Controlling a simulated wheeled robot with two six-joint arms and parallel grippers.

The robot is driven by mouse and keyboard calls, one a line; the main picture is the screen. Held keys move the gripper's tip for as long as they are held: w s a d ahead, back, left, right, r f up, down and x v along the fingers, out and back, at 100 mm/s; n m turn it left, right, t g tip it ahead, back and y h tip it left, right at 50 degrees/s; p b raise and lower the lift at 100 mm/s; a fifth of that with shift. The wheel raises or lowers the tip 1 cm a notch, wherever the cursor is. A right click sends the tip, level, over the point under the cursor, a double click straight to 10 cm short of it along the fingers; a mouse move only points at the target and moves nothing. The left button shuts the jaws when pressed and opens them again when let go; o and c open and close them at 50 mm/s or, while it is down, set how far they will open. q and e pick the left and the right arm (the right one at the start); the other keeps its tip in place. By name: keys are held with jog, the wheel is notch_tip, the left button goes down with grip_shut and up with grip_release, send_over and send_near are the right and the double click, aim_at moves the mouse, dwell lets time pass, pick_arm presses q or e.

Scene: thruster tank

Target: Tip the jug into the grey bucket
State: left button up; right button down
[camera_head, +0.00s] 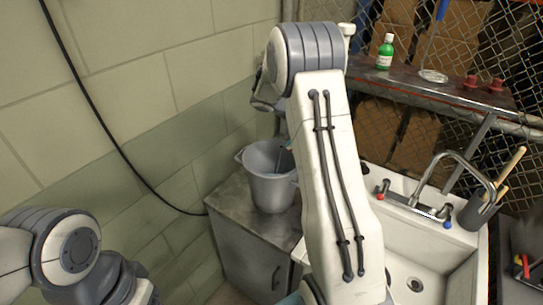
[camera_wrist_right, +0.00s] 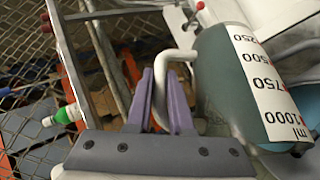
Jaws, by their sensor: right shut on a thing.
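The grey bucket (camera_head: 268,190) stands upright on a low grey cabinet against the wall in the head view, with some bluish liquid inside. My right arm passes in front of its right side. My right gripper (camera_wrist_right: 162,85) is shut on the white handle of the jug (camera_wrist_right: 225,80) in the right wrist view. The jug is bluish with a white scale from 250 to 1000 ml. It is strongly tilted, with its 1000 end low. My right arm hides the jug and right gripper in the head view. My left gripper is out of view; only left arm links show.
A white sink (camera_head: 425,240) with a tap stands right of the cabinet (camera_head: 245,245). A shelf (camera_head: 440,88) behind it holds a green bottle (camera_head: 385,52) and red knobs. A grey holder (camera_head: 478,212) with wooden handles stands by the sink. A black cable hangs on the wall.

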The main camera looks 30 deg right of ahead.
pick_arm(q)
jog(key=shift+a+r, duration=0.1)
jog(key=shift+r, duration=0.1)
pick_arm(e)
jog(key=shift+a+r, duration=0.1)
jog(key=shift+r, duration=0.1)
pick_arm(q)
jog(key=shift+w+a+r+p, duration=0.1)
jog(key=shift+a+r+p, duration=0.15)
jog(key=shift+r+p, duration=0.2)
pick_arm(e)
jog(key=shift+w+a+r+g+h, duration=0.15)
jog(key=shift+w+a+g+h, duration=0.15)
jog(key=shift+w+g+h, duration=0.25)
